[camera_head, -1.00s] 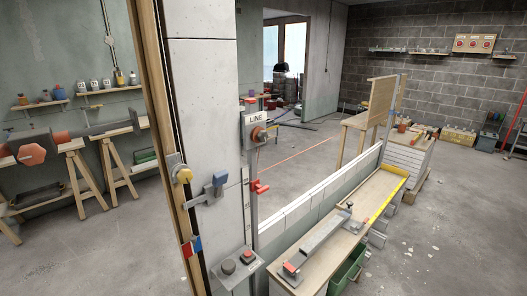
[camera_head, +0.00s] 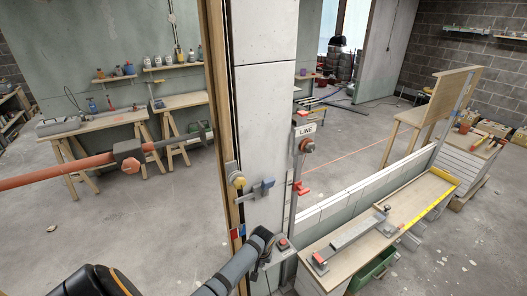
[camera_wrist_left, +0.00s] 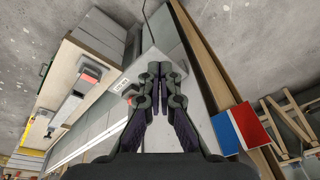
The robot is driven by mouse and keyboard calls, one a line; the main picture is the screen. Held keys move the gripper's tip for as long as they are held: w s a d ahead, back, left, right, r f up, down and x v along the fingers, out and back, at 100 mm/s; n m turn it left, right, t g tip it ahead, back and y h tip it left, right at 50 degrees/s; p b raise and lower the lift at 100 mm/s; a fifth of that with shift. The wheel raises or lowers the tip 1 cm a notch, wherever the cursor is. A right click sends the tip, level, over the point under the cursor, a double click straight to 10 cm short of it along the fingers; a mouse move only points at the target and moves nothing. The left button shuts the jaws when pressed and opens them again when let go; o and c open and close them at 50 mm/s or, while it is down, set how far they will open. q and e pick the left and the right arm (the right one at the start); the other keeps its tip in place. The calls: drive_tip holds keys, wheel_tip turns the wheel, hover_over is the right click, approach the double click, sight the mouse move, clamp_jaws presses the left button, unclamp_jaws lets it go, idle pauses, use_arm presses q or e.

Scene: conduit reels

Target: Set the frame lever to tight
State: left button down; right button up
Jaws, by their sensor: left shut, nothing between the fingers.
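A red, white and blue plate (camera_head: 237,232) sits lower on the post. It also shows large in the left wrist view (camera_wrist_left: 242,128). My left gripper (camera_head: 264,245) is below the lever, in front of the concrete pillar and apart from the lever. In the left wrist view its fingers (camera_wrist_left: 160,75) are shut and empty. The lever cannot be made out there. My right gripper is not in view.
A button box (camera_head: 283,246) is close beside my left gripper. A workbench (camera_head: 417,205) runs along the low wall at right. A long orange bar (camera_head: 60,170) crosses the left side.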

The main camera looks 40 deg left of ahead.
use_arm(q)
drive_tip(key=w+a+r+n+p, duration=0.2)
drive_tip(key=w+r+n, duration=0.1)
drive_tip(key=r, duration=1)
drive_tip(key=w+a+r+n+p, duration=0.1)
drive_tip(key=w+r, duration=0.4)
drive_tip(key=r, duration=0.9)
drive_tip(key=w+a+r+n+g+p, duration=0.1)
drive_tip(key=w+a+r+n, duration=0.3)
drive_tip(key=r, duration=1)
drive_tip(key=shift+w+r+n+h+p, duration=0.2)
drive_tip(key=shift+n+h+p, duration=0.15)
drive_tip(key=shift+p, duration=0.45)
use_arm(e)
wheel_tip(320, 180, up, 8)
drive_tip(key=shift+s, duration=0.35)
use_arm(q)
drive_tip(key=shift+f, duration=0.1)
